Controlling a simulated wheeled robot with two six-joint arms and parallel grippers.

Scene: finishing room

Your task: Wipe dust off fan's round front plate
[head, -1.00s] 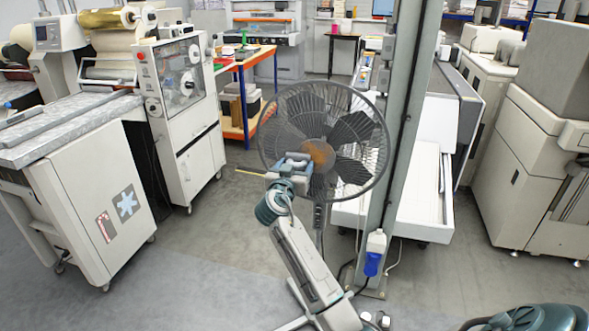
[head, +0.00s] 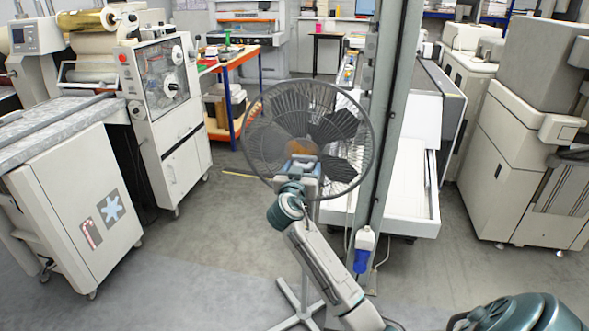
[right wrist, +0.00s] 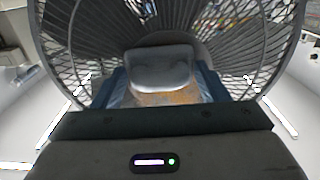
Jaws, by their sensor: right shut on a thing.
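The black standing fan (head: 340,125) faces me in the middle of the head view. Its round front plate (head: 298,151) shows orange-brown dust at the hub, and my gripper partly covers it. My right gripper (head: 300,168) is at the lower part of the plate, shut on a grey pad (right wrist: 160,66). My left gripper is not in view.
A grey upright post (head: 392,140) stands close to the fan's right, with a blue-and-white bottle (head: 363,248) low on it. A white machine cabinet (head: 70,205) stands at left and a beige machine (head: 525,150) at right. The floor left of the fan is clear.

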